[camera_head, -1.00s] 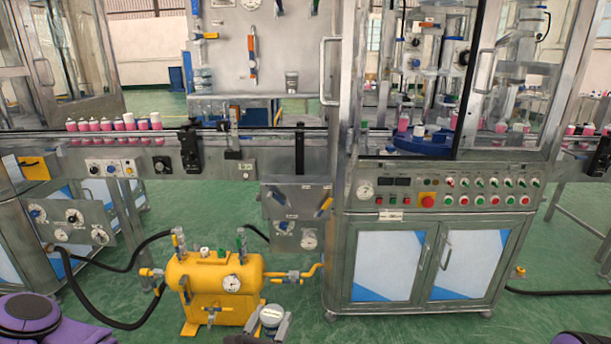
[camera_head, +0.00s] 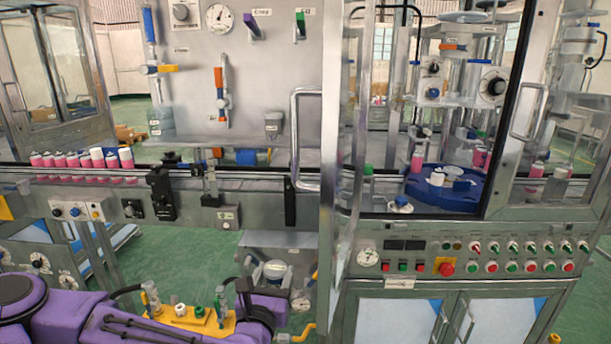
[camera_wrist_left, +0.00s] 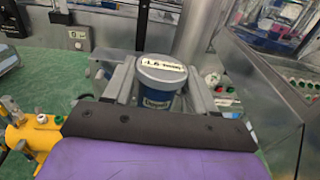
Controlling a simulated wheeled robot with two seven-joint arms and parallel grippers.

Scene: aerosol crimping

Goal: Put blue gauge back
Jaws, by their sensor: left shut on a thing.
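The blue gauge (camera_wrist_left: 160,88) is a short round piece with a pale, lettered top and a blue labelled side. My left gripper (camera_wrist_left: 158,84) is shut on it, one finger on each side, in the left wrist view. In the head view the gauge (camera_head: 274,268) shows as a small pale disc with a darker body. There my left gripper (camera_head: 272,276) holds it in front of the lower grey panel, right of the yellow tank. Whether the gauge touches anything is hard to tell. My right gripper is out of view.
The yellow tank (camera_head: 192,320) with valves stands low, partly behind my left arm. A conveyor with pink cans (camera_head: 78,160) runs across. A vertical metal door handle (camera_head: 294,140) sticks out above. The control panel (camera_head: 470,257) with buttons lies to the right.

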